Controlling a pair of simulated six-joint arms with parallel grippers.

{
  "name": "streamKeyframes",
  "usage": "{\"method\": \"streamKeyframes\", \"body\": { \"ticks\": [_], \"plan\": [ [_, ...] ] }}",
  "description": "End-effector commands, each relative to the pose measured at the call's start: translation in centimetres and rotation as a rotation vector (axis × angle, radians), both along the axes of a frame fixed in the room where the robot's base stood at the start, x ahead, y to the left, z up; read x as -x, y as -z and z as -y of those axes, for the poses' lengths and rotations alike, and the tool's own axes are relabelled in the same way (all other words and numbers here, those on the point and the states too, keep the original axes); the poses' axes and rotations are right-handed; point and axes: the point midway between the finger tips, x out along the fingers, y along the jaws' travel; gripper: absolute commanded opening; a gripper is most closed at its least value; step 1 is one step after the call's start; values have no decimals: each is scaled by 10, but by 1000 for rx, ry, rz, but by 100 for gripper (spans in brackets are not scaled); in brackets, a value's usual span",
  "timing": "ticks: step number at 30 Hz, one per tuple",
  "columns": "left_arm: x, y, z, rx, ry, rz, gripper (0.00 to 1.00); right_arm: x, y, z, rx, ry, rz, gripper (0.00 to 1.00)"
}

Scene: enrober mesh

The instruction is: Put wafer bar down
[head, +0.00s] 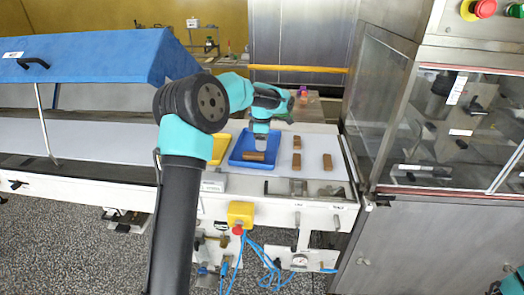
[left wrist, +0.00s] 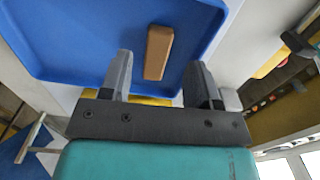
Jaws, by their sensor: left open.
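A brown wafer bar (head: 254,156) lies in the blue tray (head: 236,160) on the white belt. My left gripper (head: 261,145) is just above the tray, close to that bar. In the left wrist view, the bar (left wrist: 158,52) lies on the blue tray floor (left wrist: 90,40) in the gap between the two fingers of my open left gripper (left wrist: 159,60). The fingers show apart from its sides; the exact height gap cannot be told. My right gripper is not in view.
Several more brown bars (head: 327,161) lie on the white belt (head: 315,145) to the right of the tray. A yellow tray (head: 219,149) is beside it on the left. A glass-fronted cabinet (head: 450,125) stands at right, a blue cover (head: 90,55) at left.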

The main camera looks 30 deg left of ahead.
Motion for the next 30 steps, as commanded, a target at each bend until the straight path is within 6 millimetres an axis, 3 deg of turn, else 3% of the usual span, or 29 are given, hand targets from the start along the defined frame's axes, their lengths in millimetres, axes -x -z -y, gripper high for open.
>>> {"method": "streamKeyframes", "body": {
  "ticks": [6,12,30],
  "plan": [
    [0,-41,0,0,-1,3,56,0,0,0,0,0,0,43],
    [0,-61,0,0,0,0,56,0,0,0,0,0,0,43],
    [0,-64,0,-1,0,-1,56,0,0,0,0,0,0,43]
  ]
}}
